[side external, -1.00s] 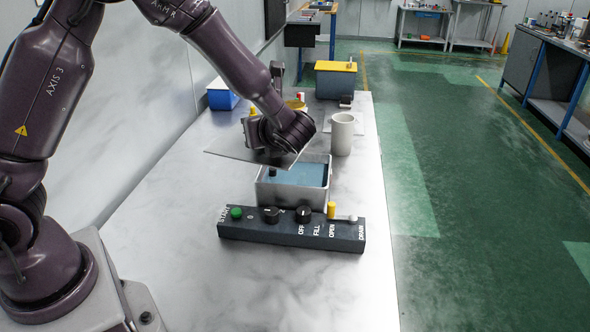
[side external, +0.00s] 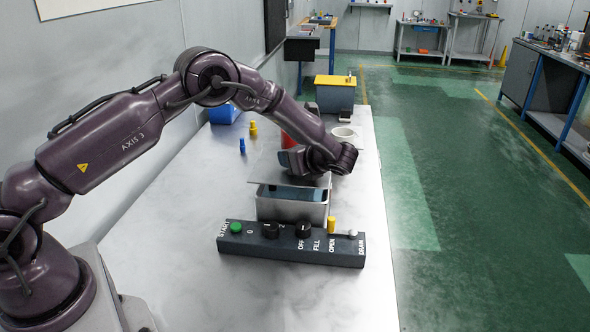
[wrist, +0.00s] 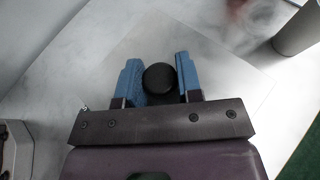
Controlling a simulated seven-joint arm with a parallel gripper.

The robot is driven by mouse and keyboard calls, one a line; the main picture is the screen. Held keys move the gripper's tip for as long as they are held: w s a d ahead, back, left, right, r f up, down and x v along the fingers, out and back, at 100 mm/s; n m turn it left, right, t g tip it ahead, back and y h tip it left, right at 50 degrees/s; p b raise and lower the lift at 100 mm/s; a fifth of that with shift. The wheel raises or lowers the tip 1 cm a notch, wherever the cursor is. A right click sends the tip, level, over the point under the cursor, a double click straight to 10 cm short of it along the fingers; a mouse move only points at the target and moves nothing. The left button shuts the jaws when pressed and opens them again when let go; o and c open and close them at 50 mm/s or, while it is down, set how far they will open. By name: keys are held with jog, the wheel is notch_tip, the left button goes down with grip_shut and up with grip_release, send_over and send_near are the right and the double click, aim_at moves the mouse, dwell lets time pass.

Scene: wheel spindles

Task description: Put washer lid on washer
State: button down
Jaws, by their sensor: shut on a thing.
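The washer (side external: 291,211) is an open-topped grey metal box behind the control panel in the side view, with dark blue inside. My gripper (wrist: 160,75) is shut on the black knob (wrist: 160,79) of the washer lid (wrist: 205,50), a thin pale plate, between its blue fingers. In the side view my gripper (side external: 292,160) is just behind and above the washer. The lid is hard to make out there against the table and is partly hidden by my wrist; I cannot tell whether it touches the washer rim.
A dark control panel (side external: 290,243) with knobs and a yellow lever (side external: 331,226) stands in front of the washer. Behind are a white cup (side external: 343,136), a red object (side external: 289,139), blue and yellow pegs (side external: 253,128) and a blue bin (side external: 224,114). The table's front is clear.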

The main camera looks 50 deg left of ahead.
jog(key=shift+w+a+f, duration=0.15)
jog(key=shift+w+f, duration=0.25)
jog(key=shift+f, duration=1.65)
jog(key=shift+f, duration=0.1)
jog(key=c, duration=0.8)
grip_release()
